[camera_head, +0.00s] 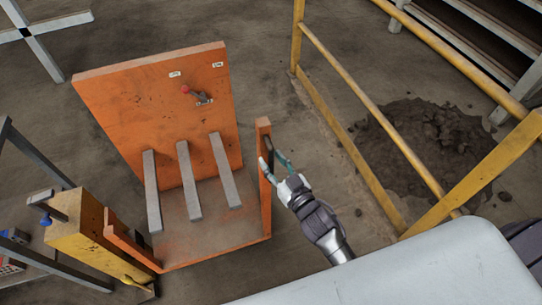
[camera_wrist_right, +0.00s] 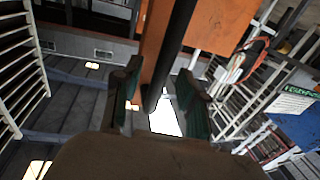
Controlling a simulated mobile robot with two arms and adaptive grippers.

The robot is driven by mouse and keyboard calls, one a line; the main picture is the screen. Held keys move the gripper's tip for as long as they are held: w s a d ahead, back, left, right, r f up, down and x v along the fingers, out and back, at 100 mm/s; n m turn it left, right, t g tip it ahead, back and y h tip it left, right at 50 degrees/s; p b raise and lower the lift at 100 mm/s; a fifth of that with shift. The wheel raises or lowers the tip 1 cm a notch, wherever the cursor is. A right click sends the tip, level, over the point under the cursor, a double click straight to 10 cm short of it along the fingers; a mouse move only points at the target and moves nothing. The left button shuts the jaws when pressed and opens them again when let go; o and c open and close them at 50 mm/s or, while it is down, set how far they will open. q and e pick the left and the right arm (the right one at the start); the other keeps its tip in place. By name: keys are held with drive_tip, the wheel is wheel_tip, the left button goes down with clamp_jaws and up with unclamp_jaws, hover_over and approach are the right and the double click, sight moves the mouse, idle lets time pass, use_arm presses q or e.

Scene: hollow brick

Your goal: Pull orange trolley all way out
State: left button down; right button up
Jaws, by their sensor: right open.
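The orange trolley (camera_head: 155,90) stands left of centre in the head view, with a tall back panel, a low base and several grey bars across it. An orange post (camera_head: 264,135) with a dark handle (camera_head: 268,150) rises at its right side. My right gripper (camera_head: 270,160) is open at this handle, its fingers on either side of it. In the right wrist view the dark handle (camera_wrist_right: 174,50) runs down between the two open fingers (camera_wrist_right: 158,97), in front of the orange post. Whether the fingers touch it I cannot tell. My left gripper is not in view.
A yellow railing (camera_head: 350,85) runs along the right side, with a heap of dark rubble (camera_head: 425,145) behind it. A yellow post (camera_head: 80,235) and a grey frame stand at the trolley's lower left. Bare floor (camera_head: 265,50) lies between trolley and railing.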

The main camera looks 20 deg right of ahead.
drive_tip(key=shift+w+a, duration=0.15)
drive_tip(key=shift+w, duration=0.5)
clamp_jaws()
